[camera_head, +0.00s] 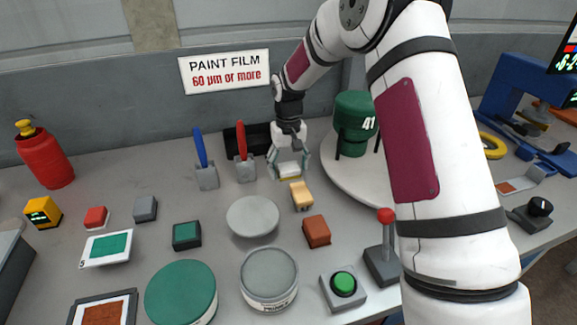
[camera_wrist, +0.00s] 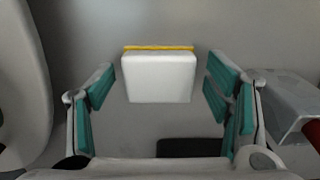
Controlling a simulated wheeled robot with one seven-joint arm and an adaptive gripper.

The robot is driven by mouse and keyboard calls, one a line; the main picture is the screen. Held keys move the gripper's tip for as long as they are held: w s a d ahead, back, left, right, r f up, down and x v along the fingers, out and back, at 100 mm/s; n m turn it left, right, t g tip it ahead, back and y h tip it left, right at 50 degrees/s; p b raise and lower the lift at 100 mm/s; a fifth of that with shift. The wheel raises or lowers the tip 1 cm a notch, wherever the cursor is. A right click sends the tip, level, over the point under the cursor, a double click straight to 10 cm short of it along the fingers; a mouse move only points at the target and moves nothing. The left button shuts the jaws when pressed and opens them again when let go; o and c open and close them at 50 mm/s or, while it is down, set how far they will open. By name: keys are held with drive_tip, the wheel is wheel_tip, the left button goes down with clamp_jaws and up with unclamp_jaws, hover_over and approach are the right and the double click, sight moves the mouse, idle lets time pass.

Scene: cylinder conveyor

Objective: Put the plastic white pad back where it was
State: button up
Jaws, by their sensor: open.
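The white pad (camera_wrist: 158,78), a white block with a thin yellow layer along one edge, shows between the fingers of my gripper (camera_wrist: 160,95) in the wrist view. My gripper is open, with teal finger pads apart from the white pad on both sides. In the head view, my gripper (camera_head: 289,165) points down at the back of the table, and part of the white pad (camera_head: 289,177) shows at its fingertips. I cannot tell whether the pad rests fully on the table.
A tan block (camera_head: 301,196) lies just in front of my gripper. Blue (camera_head: 200,145) and red (camera_head: 241,140) handled tools stand to its left. A green drum (camera_head: 353,115) on a round white platform (camera_head: 345,185) is to its right. A grey lid (camera_head: 253,216) lies in front.

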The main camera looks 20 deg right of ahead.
sight(288, 167)
wheel_tip(288, 167, up, 11)
drive_tip(key=s+r, duration=0.9)
drive_tip(key=s+r+t, duration=0.1)
drive_tip(key=s+r, duration=0.2)
drive_tip(key=s, duration=0.7)
drive_tip(key=s+r+t, duration=0.1)
drive_tip(key=s+r, duration=0.1)
drive_tip(key=s, duration=0.8)
drive_tip(key=s+f+t, duration=0.1)
drive_tip(key=s+f, duration=0.3)
drive_tip(key=s, duration=0.7)
drive_tip(key=shift+s+d, duration=0.15)
drive_tip(key=shift+s, duration=0.2)
drive_tip(key=shift+t, duration=0.6)
wheel_tip(288, 167, up, 6)
drive_tip(key=p, duration=0.4)
drive_tip(key=shift+f, duration=0.15)
